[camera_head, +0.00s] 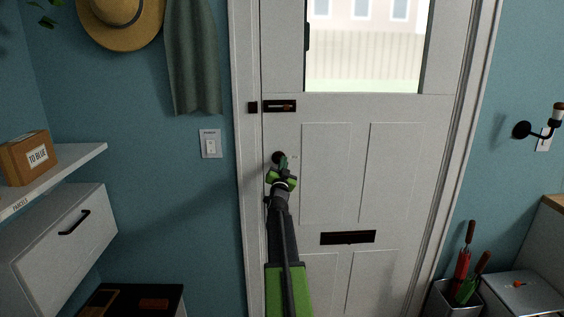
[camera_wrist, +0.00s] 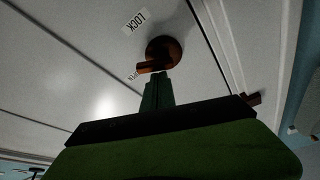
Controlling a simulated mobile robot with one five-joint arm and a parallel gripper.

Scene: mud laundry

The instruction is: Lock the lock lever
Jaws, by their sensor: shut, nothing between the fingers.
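The lock lever (camera_head: 278,157) is a dark round plate with a short handle on the white door, just left of the door's panels. In the wrist view the lock lever (camera_wrist: 165,50) looks reddish brown. Its handle points to the lower left, toward a small label (camera_wrist: 133,76) that is hard to read. A "LOCK" label (camera_wrist: 135,21) sits on the other side, at the upper left. My gripper (camera_head: 283,161) is shut and empty. Its fingertips (camera_wrist: 157,78) are right at the handle's end; I cannot tell whether they touch it.
A dark slide bolt (camera_head: 280,106) sits on the door above the lever. A mail slot (camera_head: 348,238) is lower down. A light switch (camera_head: 210,144) and a hanging grey towel (camera_head: 194,60) are on the wall to the left. An umbrella bin (camera_head: 455,299) stands at the right.

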